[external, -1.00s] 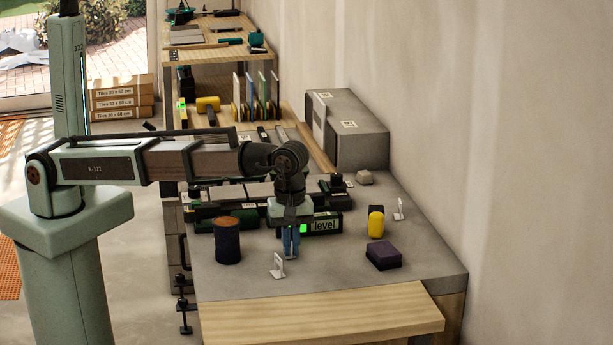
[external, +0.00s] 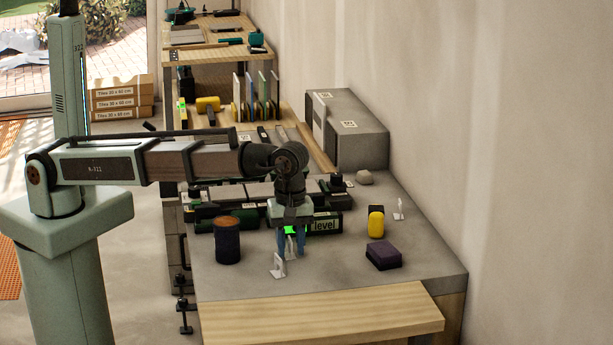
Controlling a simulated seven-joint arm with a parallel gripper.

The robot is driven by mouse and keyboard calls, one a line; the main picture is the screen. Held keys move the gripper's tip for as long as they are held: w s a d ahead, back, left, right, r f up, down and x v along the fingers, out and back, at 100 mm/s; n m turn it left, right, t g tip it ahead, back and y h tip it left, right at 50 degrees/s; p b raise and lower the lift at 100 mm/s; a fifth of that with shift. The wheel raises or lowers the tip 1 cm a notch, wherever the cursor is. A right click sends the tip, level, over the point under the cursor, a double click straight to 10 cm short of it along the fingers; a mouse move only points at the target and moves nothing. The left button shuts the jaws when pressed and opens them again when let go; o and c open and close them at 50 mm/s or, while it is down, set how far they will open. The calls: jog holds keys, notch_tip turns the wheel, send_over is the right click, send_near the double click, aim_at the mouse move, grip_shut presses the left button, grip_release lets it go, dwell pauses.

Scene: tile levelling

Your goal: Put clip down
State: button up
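My gripper (external: 291,250) is over the grey worktop, in front of the green level. Its two blue fingers are apart, so it is open. A small white clip (external: 291,246) shows between the fingers, apparently standing on the worktop; its contact with the surface is too small to tell. A second white clip (external: 278,266) stands just in front of it. A third white clip (external: 399,210) stands at the right, near the wall. The level (external: 324,226) lies behind the gripper, and my gripper hides part of it.
A dark cylinder with a brown top (external: 228,242) stands left of the gripper. A yellow and black item (external: 376,222) and a dark purple block (external: 383,256) are to the right. A wooden board (external: 320,315) is at the front. The worktop between gripper and block is clear.

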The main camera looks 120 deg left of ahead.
notch_tip(320, 180, up, 12)
dwell(0.6)
